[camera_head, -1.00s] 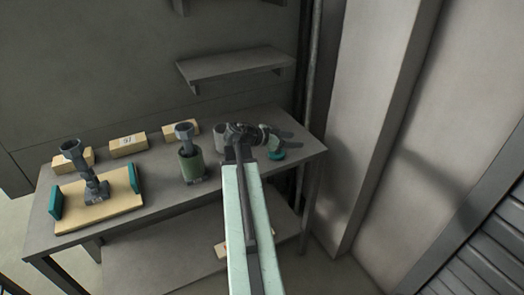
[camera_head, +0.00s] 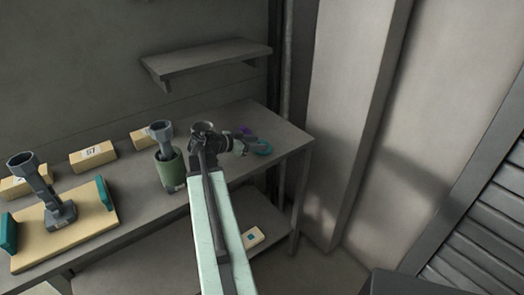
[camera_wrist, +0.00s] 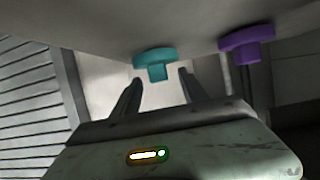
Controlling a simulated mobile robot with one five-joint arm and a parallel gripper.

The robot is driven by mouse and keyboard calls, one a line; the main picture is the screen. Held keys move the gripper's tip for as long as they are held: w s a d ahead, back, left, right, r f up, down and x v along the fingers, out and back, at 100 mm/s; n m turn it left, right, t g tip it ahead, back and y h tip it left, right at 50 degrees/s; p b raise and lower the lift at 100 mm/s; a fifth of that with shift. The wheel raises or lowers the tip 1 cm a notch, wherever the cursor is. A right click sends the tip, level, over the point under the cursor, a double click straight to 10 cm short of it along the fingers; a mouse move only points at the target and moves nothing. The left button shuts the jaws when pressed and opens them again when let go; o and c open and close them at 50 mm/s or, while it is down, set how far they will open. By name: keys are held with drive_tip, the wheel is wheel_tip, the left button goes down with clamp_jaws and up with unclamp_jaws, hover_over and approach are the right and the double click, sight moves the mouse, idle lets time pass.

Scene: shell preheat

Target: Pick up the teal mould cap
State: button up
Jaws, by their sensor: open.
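The teal mould cap (camera_head: 263,148) lies near the right end of the workbench, partly hidden by my gripper in the head view. My gripper (camera_wrist: 158,82) is open and empty, with one finger on each side of the stem's line. In the head view my gripper (camera_head: 256,145) is over the bench beside the cap; whether it touches the cap I cannot tell.
A purple cap (camera_wrist: 246,44) stands close to the right of the teal one in the wrist view; it also shows behind my gripper (camera_head: 246,131). A green cylinder (camera_head: 171,170) holding a grey part stands left of my arm. A wall shelf (camera_head: 207,62) is above.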

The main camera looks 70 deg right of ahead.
drive_tip(key=b+x, duration=0.1)
drive_tip(key=x, duration=0.5)
drive_tip(key=shift+s+d+r+b, duration=0.1)
drive_tip(key=shift+b, duration=0.2)
drive_tip(key=shift+r, duration=0.1)
clamp_jaws()
